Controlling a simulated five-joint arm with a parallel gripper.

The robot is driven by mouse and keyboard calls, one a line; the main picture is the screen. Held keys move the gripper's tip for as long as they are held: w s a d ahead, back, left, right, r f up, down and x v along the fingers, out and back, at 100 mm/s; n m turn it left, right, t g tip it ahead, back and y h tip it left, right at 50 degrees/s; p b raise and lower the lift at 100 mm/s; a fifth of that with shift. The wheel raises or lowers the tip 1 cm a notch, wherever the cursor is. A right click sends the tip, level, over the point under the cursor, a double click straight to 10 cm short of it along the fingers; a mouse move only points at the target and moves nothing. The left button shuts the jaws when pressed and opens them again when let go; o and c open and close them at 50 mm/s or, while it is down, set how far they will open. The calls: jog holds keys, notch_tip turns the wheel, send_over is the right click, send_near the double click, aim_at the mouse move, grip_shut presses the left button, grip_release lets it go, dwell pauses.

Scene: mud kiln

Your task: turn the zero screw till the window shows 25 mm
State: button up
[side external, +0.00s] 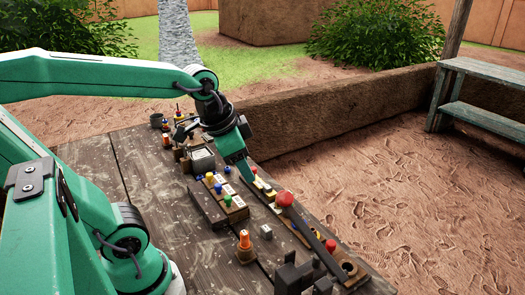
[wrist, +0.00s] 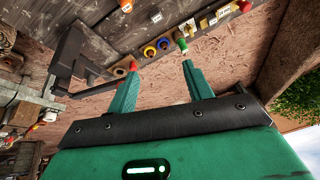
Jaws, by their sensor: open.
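My gripper (side external: 249,176) hangs over the far right part of the dark wooden bench, near the coloured fittings. Its two green fingers stand apart in the wrist view (wrist: 160,66), with nothing seen held between them. Beyond the fingertips in the wrist view are a green knob (wrist: 182,45), a yellow ring (wrist: 150,50) and a blue ring (wrist: 163,43). A red piece (wrist: 133,66) shows at the left fingertip; I cannot tell if they touch. I cannot make out which part is the zero screw. No window reading is legible in either view.
A red knob (side external: 285,198) tops a fitting right of my gripper. An orange item (side external: 245,240) stands in front. The bench's left planks (side external: 150,180) are clear.

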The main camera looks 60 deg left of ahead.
jog(key=w+a+f+m+g, duration=0.1)
jog(key=w+a+f+m, duration=0.1)
jog(key=w+f+m, duration=0.2)
jog(key=w+a+f+m+g, duration=0.2)
jog(key=w+a+f+m, duration=0.1)
jog(key=w+f+m, duration=0.2)
jog(key=w+a+f+m+g, duration=0.1)
jog(key=w+a+f+m, duration=0.2)
jog(key=w+f+m, duration=0.2)
jog(key=shift+w+a, duration=0.25)
jog(key=shift+w, duration=0.75)
jog(key=shift+w+a+f+m+g, duration=0.15)
jog(key=shift+f+m+g, duration=0.15)
jog(key=shift+f, duration=0.05)
jog(key=shift+f, duration=0.15)
jog(key=shift+f, duration=3.8)
jog(key=c, duration=1)
